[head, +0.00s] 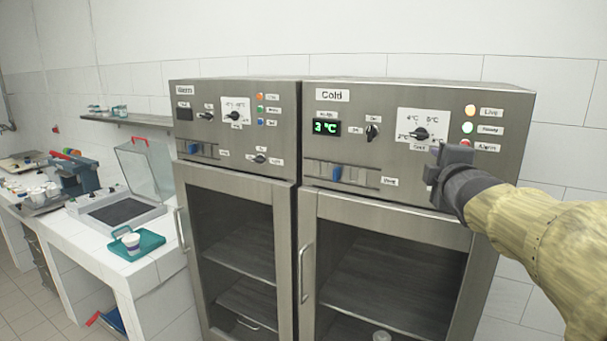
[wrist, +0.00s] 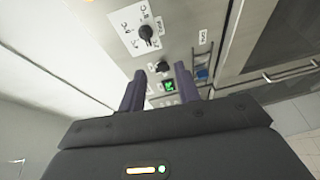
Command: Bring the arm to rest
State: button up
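My gripper (head: 436,172) is in front of the right side of the Cold cabinet's control panel (head: 360,120), below the dial (head: 420,134) and the lamps. My arm comes in from the right edge. In the wrist view my gripper (wrist: 160,82) has its two dark fingers apart, with only the panel and its green display (wrist: 170,86) seen between them. It holds nothing. I cannot tell how far the fingertips are from the panel.
The Cold cabinet's glass door (head: 385,265) is below my gripper and looks shut. The Warm cabinet (head: 235,180) stands to its left. Further left, a white counter (head: 165,263) bears a teal tray (head: 150,244) with a cup (head: 131,242) and an open-lidded box (head: 120,212).

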jog(key=s+a+f+m+g+y, duration=0.1)
jog(key=s+a+f+m+g, duration=0.25)
jog(key=f, duration=0.65)
jog(key=s+a+f+m+g+y, duration=0.1)
jog(key=s+a+f+m+g, duration=0.3)
jog(key=f, duration=0.6)
jog(key=s+a+f+m+g, duration=0.25)
jog(key=a+f, duration=0.25)
jog(key=f, duration=0.5)
jog(key=s+a+f+m+g+y, duration=0.1)
jog(key=s+a+f+m+g, duration=0.3)
jog(key=s+f, duration=0.4)
jog(key=s+m, duration=0.1)
jog(key=s, duration=0.1)
jog(key=shift+s+a+f+y, duration=0.2)
jog(key=shift+s+f+y, duration=0.1)
jog(key=shift+s, duration=0.05)
